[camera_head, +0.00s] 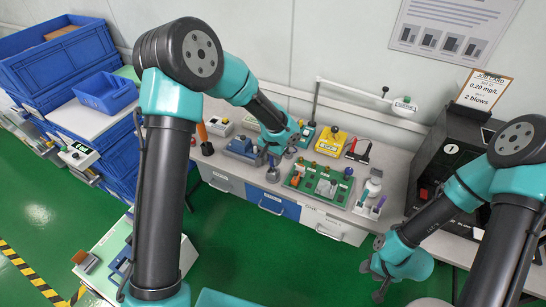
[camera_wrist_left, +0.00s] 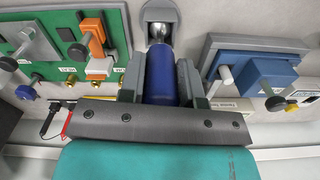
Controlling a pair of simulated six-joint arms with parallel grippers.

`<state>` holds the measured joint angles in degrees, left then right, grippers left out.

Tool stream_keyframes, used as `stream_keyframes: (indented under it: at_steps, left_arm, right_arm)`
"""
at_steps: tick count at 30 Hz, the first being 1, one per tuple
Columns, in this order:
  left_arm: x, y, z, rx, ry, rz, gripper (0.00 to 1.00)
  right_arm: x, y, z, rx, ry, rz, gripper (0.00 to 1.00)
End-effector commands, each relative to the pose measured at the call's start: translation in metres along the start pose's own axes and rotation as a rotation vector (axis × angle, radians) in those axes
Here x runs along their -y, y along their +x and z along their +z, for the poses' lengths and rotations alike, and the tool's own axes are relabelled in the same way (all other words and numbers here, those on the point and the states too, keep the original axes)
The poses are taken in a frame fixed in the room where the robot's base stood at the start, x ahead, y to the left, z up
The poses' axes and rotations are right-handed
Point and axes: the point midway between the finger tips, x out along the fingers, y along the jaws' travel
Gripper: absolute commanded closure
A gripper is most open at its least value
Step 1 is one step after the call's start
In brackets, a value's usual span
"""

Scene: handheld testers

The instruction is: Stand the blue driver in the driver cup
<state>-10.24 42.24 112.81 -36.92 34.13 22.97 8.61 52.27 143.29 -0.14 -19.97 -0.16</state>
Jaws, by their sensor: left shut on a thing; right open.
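The blue driver (camera_wrist_left: 161,78) is in the left wrist view, its thick blue handle between the two grey fingers of my left gripper (camera_wrist_left: 163,90). A silvery part shows just beyond the handle, over a grey holder (camera_wrist_left: 157,10) that looks like the driver cup. I cannot tell whether the driver's end is inside it. In the head view my left gripper (camera_head: 277,155) is low over the bench's front edge, with a small grey upright thing (camera_head: 273,174) just below. The driver is mostly hidden there. My right gripper (camera_head: 372,280) is open and empty, in front of the bench.
A green board with parts (camera_head: 320,184) lies right of my left gripper. A blue fixture (camera_head: 240,147) is close on its left. An orange-handled tool (camera_head: 202,132) stands further left. A black cabinet (camera_head: 445,155) stands at the right, blue crates (camera_head: 60,60) at the left.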

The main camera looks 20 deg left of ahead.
Motion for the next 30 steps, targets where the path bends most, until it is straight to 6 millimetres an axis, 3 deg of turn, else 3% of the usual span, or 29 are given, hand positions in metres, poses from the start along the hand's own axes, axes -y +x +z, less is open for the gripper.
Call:
stream_keyframes:
  at_steps: [9,10,19,30]
  left_arm:
    - [0.0000,0.0036,0.0001,0.000,0.000,0.000,0.94]
    - [0.0000,0.0035,0.0001,0.000,0.000,0.000,0.67]
    - [0.0000,0.0035,0.0001,0.000,0.000,0.000,0.39]
    - [0.0000,-0.0023,-0.0003,-0.001,-0.001,0.000,0.39]
  right_arm:
    - [0.0000,0.0000,0.0000,0.000,0.000,0.000,0.57]
    - [0.0000,0.0000,0.0000,0.000,0.000,0.000,0.57]
    - [0.0000,0.0000,0.0000,0.000,0.000,0.000,0.57]
    - [0.0000,0.0000,0.0000,0.000,0.000,0.000,0.57]
